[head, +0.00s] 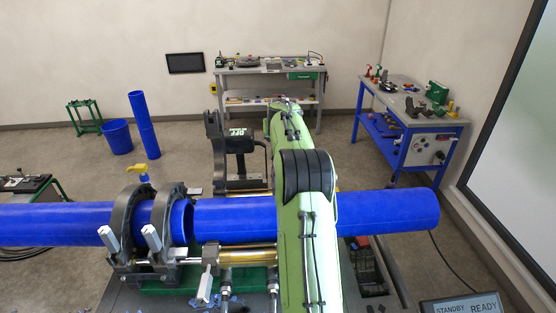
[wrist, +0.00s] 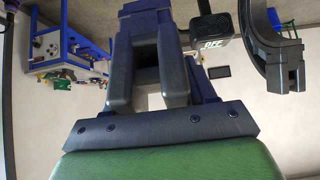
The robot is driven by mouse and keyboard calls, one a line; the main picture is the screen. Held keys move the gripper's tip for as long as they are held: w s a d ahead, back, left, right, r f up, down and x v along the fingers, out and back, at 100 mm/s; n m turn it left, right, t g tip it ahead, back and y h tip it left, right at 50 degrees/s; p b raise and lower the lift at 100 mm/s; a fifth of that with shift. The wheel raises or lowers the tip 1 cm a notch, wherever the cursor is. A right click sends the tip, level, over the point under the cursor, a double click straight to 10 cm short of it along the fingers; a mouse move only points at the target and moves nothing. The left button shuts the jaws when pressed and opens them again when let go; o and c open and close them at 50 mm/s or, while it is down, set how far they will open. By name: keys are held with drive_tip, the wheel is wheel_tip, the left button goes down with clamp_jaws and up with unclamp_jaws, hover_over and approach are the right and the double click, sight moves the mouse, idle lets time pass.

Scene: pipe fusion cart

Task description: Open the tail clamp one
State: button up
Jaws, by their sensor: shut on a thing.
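In the wrist view my gripper (wrist: 148,62) has its two dark fingers closed about a dark part between them, which looks like a piece of a clamp, likely tail clamp one. The fingers hide most of it. In the head view my green arm reaches over the right blue pipe (head: 385,215), and it hides my fingertips and the held part. A dark curved clamp half (head: 214,150) stands raised behind the pipe, left of my arm; a dark curved clamp half also shows at the right of the wrist view (wrist: 268,45).
Two dark clamps (head: 122,222) close around the left blue pipe (head: 50,217). A black box marked OFF (head: 238,141) stands behind the pipe, close to my arm. A blue cart (head: 405,135) and a grey bench (head: 268,72) stand farther back. Open floor lies between.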

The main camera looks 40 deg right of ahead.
drive_tip(key=o, duration=0.5)
drive_tip(key=shift+w+a+r, duration=0.35)
drive_tip(key=shift+w+a, duration=0.25)
drive_tip(key=shift+a, duration=0.05)
drive_tip(key=o, duration=0.5)
drive_tip(key=shift+w+a, duration=0.2)
drive_tip(key=shift+a, duration=0.1)
drive_tip(key=o, duration=0.3)
drive_tip(key=shift+f, duration=0.1)
wheel_tip(320, 180, up, 7)
drive_tip(key=shift+s+f, duration=0.15)
drive_tip(key=shift+s, duration=0.05)
drive_tip(key=shift+d+f, duration=0.1)
